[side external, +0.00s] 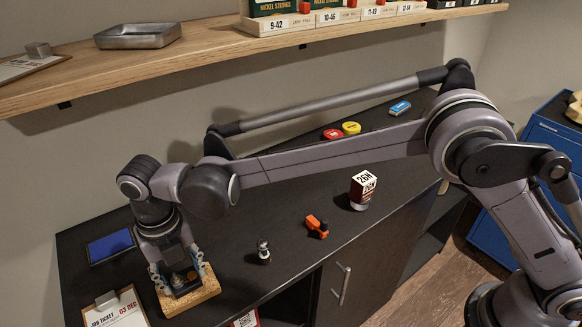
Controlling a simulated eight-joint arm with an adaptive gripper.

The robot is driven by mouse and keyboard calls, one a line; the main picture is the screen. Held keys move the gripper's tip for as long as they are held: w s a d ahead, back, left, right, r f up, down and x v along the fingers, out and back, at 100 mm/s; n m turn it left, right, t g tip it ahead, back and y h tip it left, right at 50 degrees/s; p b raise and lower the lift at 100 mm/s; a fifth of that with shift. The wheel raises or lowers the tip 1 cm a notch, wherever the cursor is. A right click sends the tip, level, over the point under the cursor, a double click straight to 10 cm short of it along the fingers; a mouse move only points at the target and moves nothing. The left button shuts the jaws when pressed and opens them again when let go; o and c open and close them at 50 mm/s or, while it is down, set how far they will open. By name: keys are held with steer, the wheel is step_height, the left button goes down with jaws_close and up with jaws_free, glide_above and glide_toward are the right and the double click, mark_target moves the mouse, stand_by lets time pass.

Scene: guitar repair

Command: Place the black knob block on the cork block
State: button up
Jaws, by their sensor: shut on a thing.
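The cork block (207,291) lies on the dark bench at the lower left, a tan speckled slab. My gripper (184,287) points down over it, with its fingers on either side of a small dark block. This is the black knob block (180,284), and my gripper is shut on it. The fingers hide much of the knob block. It is over the cork block, at or very close to its top; I cannot tell whether they touch.
A blue-topped tray (110,246) and a clipboard (117,311) lie near the cork block. A small metallic part (263,252), an orange tool (317,227) and a labelled box (363,187) stand to the right. A wooden shelf (220,57) hangs above the bench.

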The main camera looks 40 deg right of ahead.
steer(key=shift+f, duration=0.1)
steer(key=o, duration=1.1)
steer(key=shift+o, duration=0.2)
